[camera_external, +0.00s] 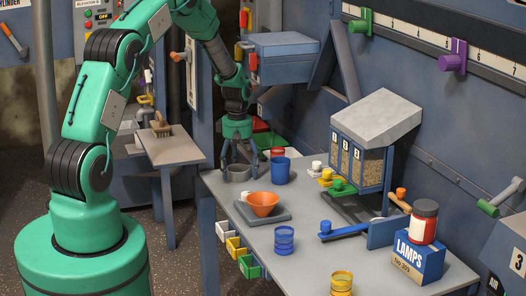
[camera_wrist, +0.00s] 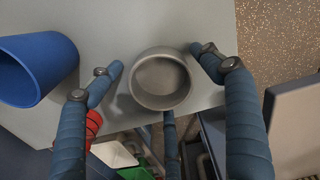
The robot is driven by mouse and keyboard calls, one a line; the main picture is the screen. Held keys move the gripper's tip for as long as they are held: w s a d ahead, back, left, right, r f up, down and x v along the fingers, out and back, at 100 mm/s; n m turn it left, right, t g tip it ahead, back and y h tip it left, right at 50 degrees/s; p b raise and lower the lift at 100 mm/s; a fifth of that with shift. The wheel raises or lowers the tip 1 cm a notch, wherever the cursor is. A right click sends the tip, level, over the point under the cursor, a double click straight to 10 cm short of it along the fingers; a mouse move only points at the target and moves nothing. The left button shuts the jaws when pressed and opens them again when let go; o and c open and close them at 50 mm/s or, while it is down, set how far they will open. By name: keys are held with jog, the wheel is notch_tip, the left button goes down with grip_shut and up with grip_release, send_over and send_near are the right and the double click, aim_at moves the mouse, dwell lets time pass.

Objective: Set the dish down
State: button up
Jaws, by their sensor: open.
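A round grey dish (camera_external: 238,174) stands upright on the grey table at its far left corner. In the wrist view the dish (camera_wrist: 160,98) shows from above and looks empty. My gripper (camera_external: 240,166) is over the dish, pointing down. In the wrist view my gripper (camera_wrist: 156,62) is open, with fingers on the left and right of the dish and a third finger below it in the picture. Small gaps show between the side fingers and the rim. I cannot tell whether the third finger touches the dish.
A blue cup (camera_external: 281,170) stands close to the right of the dish, also near in the wrist view (camera_wrist: 36,68). The table's left edge is close by, with small bins (camera_external: 235,246) below.

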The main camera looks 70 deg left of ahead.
jog(key=shift+r, duration=0.1)
notch_tip(320, 180, up, 12)
jog(key=p, duration=0.2)
dwell(0.4)
dwell(0.6)
jog(key=shift+r, duration=0.1)
